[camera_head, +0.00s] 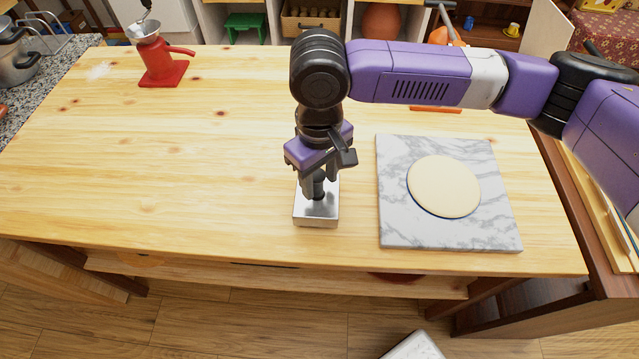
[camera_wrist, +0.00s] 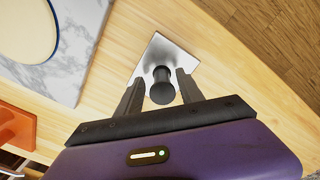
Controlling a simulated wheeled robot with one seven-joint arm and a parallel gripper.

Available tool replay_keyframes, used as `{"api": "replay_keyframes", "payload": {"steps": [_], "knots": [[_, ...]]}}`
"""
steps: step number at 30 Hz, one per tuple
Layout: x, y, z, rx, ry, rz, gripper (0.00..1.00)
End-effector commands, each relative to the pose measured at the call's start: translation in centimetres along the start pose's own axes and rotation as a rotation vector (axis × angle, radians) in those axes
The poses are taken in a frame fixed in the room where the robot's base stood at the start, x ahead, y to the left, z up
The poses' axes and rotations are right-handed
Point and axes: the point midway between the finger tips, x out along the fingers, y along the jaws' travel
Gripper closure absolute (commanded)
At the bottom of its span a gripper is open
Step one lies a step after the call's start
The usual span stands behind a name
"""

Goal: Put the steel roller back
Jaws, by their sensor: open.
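A shiny steel square block (camera_head: 316,214) with an upright dark cylindrical handle (camera_head: 319,188) stands on the wooden table near its front edge, left of the marble slab. In the wrist view the steel block (camera_wrist: 180,52) and the round end of the dark handle (camera_wrist: 162,88) show clearly. I cannot tell whether this is the steel roller standing in a holder or one single piece. No other roller is plain to see. My gripper (camera_head: 317,186) points down over it, open. Its fingers (camera_wrist: 158,82) stand on either side of the handle, with a gap visible around it.
A marble slab (camera_head: 450,235) with a flat pale round (camera_head: 443,186) lies to the right. A red hand grinder (camera_head: 165,62) stands at the back left. An orange object (camera_head: 436,110) lies behind the slab, under my arm. The table's left and middle are clear.

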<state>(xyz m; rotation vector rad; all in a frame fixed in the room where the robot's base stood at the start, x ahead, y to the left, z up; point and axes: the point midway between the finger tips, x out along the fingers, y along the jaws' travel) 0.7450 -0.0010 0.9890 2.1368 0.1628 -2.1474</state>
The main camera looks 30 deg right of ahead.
Motion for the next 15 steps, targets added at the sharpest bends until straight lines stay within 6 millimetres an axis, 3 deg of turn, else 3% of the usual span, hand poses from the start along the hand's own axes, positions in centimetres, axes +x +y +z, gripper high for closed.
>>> {"api": "replay_keyframes", "payload": {"steps": [9, 15], "knots": [[-6.9, 0.0, -0.1, -0.001, 0.005, 0.001, 0.55], [-9.5, 0.0, -0.1, -0.002, 0.004, 0.0, 0.55]]}}
